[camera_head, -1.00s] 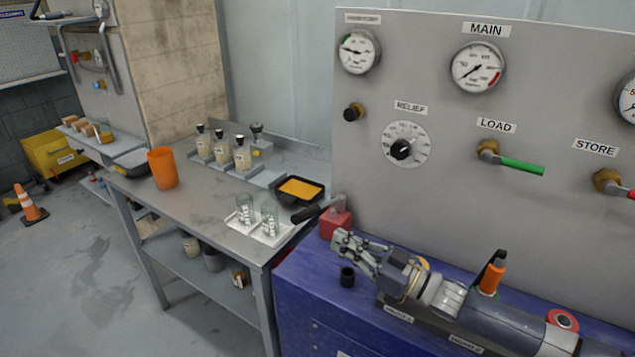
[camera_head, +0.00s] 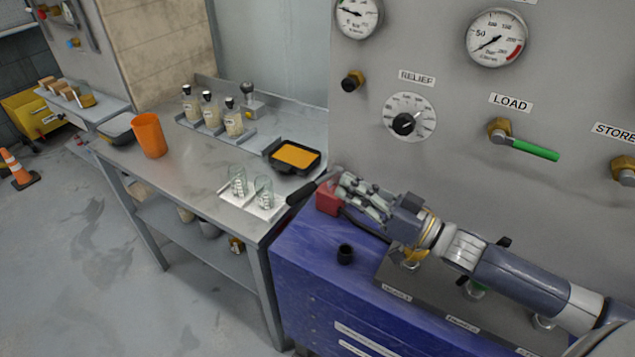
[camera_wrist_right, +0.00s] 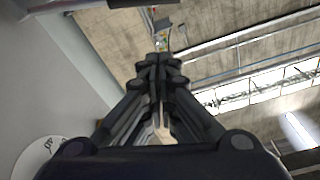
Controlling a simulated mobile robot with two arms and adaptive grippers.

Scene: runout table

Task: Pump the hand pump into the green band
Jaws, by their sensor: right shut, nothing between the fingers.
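The hand pump (camera_head: 328,199) is a red block with a black lever on the left end of the blue cabinet. Its black handle (camera_head: 304,194) slants down to the left, over the cabinet's left edge. My right gripper (camera_head: 342,184) is right at the pump, its fingers in front of or against the red block; contact cannot be told. In the right wrist view the fingers (camera_wrist_right: 160,65) are together with nothing between them. The gauge (camera_head: 496,38) with a red zone has its needle pointing lower left. No green band is clearly readable. My left gripper is out of view.
The grey panel stands close behind my right arm, with the relief dial (camera_head: 409,118) and green load lever (camera_head: 535,150). The steel table (camera_head: 190,170) at left holds glasses, bottles and a tray.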

